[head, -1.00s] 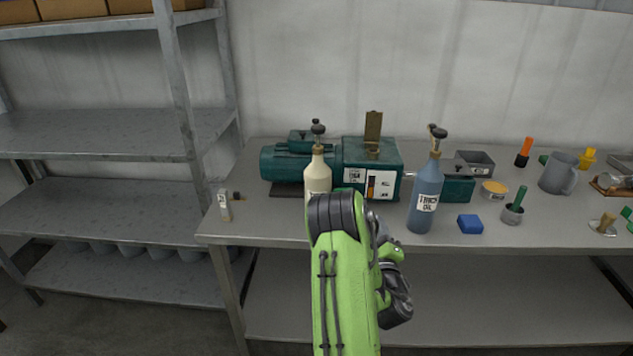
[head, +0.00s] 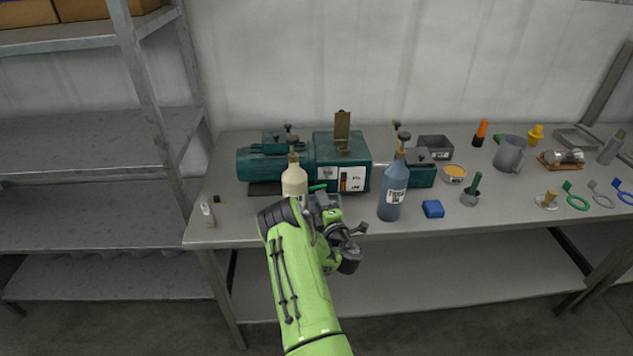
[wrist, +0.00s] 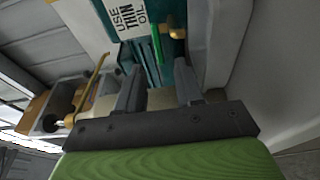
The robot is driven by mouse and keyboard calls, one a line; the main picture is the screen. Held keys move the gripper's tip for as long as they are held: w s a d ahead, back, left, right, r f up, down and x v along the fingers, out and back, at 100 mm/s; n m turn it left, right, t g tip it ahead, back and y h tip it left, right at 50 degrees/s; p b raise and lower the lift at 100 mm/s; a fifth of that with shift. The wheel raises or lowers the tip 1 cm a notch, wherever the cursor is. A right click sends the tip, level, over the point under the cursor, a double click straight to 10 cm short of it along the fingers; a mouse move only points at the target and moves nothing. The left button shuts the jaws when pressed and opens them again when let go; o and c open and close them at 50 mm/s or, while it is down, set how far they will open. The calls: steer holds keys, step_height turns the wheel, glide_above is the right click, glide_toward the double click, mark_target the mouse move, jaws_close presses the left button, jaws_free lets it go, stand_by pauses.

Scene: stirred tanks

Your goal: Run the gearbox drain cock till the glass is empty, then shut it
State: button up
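The gearbox (head: 325,147) is a teal block joined to a motor on the bench. Its front has a white plate with a narrow upright sight glass (head: 343,181), dark with some orange; I cannot read its level. A green lever (head: 318,187) shows low on the gearbox front. My gripper (head: 340,222) is before the gearbox.
A cream bottle (head: 294,182) stands left of my gripper, close to the arm. A blue oil bottle (head: 392,192) stands to the right, with a blue block (head: 433,209) beside it. A grey mug (head: 509,154) and several small items fill the right bench. Shelving (head: 80,140) stands left.

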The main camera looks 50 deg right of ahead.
mark_target(315, 189)
steer(key=p+x, duration=0.1)
steer(key=x, duration=0.4)
steer(key=shift+p, duration=0.4)
jaws_close()
